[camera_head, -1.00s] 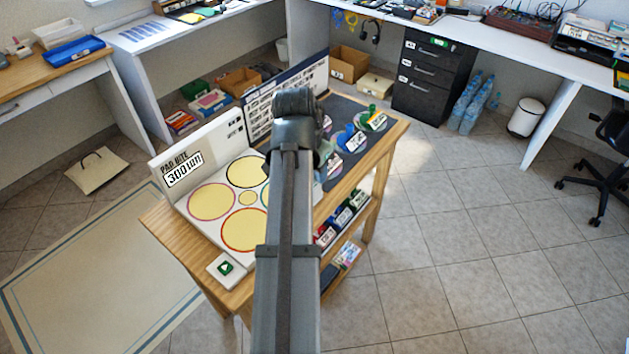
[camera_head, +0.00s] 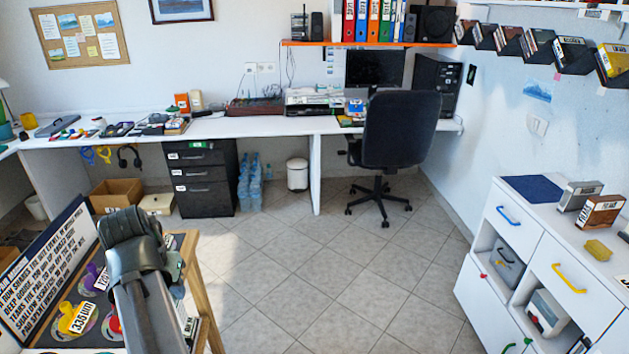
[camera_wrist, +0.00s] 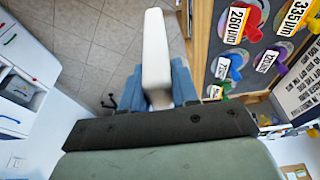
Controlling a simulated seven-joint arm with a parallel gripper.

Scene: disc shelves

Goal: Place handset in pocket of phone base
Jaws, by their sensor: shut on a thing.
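My gripper (camera_wrist: 157,80) shows in the wrist view with its blue-grey fingers on both sides of a long white piece, which looks like the handset (camera_wrist: 156,45). It is shut on this piece, which sticks out beyond the fingertips with the tiled floor behind it. In the head view my arm and wrist are at the lower left, over the edge of the wooden table, and hide most of the gripper and the handset. I cannot pick out the phone base with certainty in either view.
A wooden table (camera_head: 200,290) with coloured labelled pieces and a text board (camera_head: 48,275) lies at lower left. A white cabinet (camera_head: 520,235) at right has open cubbies holding a grey box (camera_head: 507,266) and a pale device (camera_head: 547,313). The middle floor is clear; an office chair (camera_head: 398,130) stands behind.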

